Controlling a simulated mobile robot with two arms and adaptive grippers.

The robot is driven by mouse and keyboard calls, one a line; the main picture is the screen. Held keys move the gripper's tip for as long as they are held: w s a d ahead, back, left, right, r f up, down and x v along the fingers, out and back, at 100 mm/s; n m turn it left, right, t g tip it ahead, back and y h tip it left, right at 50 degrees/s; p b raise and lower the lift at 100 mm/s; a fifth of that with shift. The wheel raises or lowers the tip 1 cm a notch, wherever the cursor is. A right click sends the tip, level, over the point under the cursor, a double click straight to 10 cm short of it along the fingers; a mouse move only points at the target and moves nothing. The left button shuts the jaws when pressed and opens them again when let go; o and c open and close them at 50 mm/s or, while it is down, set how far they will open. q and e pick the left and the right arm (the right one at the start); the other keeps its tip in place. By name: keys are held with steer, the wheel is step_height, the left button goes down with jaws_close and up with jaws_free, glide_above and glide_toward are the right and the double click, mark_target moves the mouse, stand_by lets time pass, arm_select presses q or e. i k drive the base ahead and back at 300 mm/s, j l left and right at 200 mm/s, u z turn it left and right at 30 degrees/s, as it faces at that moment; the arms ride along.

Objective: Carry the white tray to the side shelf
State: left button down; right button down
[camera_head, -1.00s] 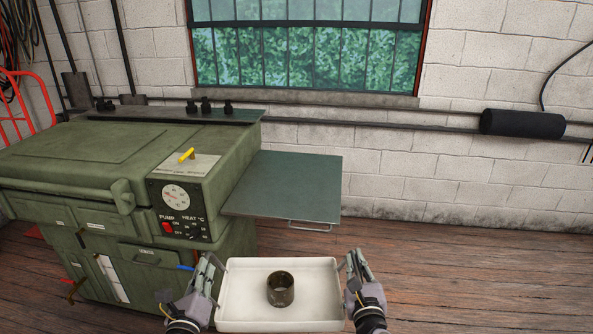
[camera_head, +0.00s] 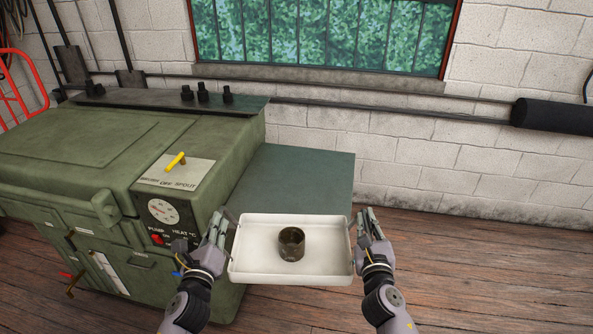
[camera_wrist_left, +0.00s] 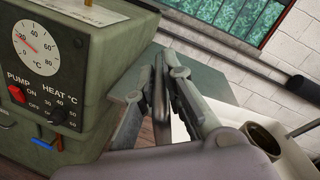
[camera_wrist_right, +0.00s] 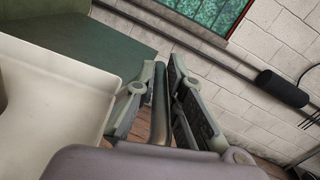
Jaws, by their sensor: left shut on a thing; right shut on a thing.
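The white tray (camera_head: 252,262) is held level between my two grippers in the head view, with a dark metal ring-shaped part (camera_head: 291,244) standing in it. My left gripper (camera_head: 220,232) is shut on the tray's left handle, and my right gripper (camera_head: 366,226) is shut on its right handle. The green-grey side shelf (camera_head: 303,172) sticks out from the right of the green machine. The tray overlaps the shelf's near part in the head view and hides its front edge. I cannot tell the height gap. The tray also shows in the right wrist view (camera_wrist_right: 55,110).
The green washer cabinet (camera_head: 75,160) stands close to the left of my left gripper, with a dial panel (camera_head: 165,215) and a yellow lever (camera_head: 175,161). A block wall (camera_head: 420,150) with pipes is behind the shelf. Wooden floor (camera_head: 470,270) lies free on the right.

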mark_target(298, 184)
steer(key=i+l, duration=0.15)
steer(key=i, duration=1)
